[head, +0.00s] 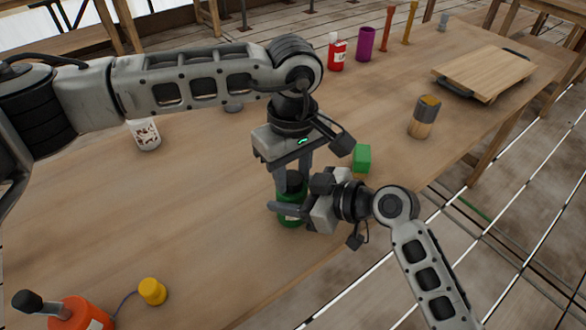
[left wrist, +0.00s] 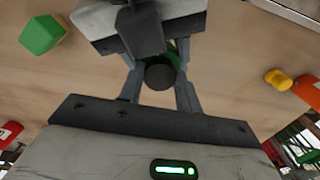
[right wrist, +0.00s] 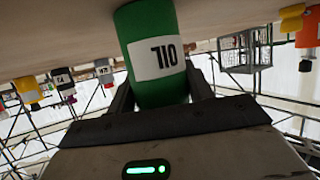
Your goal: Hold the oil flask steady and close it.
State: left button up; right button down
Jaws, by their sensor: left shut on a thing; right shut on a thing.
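The green oil flask (head: 292,219) stands upright on the wooden table; its white label reads OIL, upside down, in the right wrist view (right wrist: 155,58). My right gripper (head: 297,212) is shut around the flask's body from the right side. My left gripper (head: 291,178) points down from above and is shut on the black cap (left wrist: 160,76). The cap (head: 291,184) is in line above the flask's top. The fingers hide the join, so I cannot tell whether the cap is seated.
A green block (head: 362,159) lies close behind the right gripper. A yellow piece (head: 152,291) and an orange bottle (head: 78,314) are at the front left. A patterned white mug (head: 145,134), a wood-and-grey jar (head: 424,117) and a board (head: 485,72) stand farther off. The table's edge is close to the right arm.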

pick_arm(q)
jog(key=m, duration=0.2)
jog(key=shift+m, duration=0.3)
jog(key=o, duration=1)
jog(key=shift+c, duration=0.2)
jog(key=shift+r, duration=0.1)
jog(key=shift+r, duration=2.15)
jog(key=shift+c, duration=0.5)
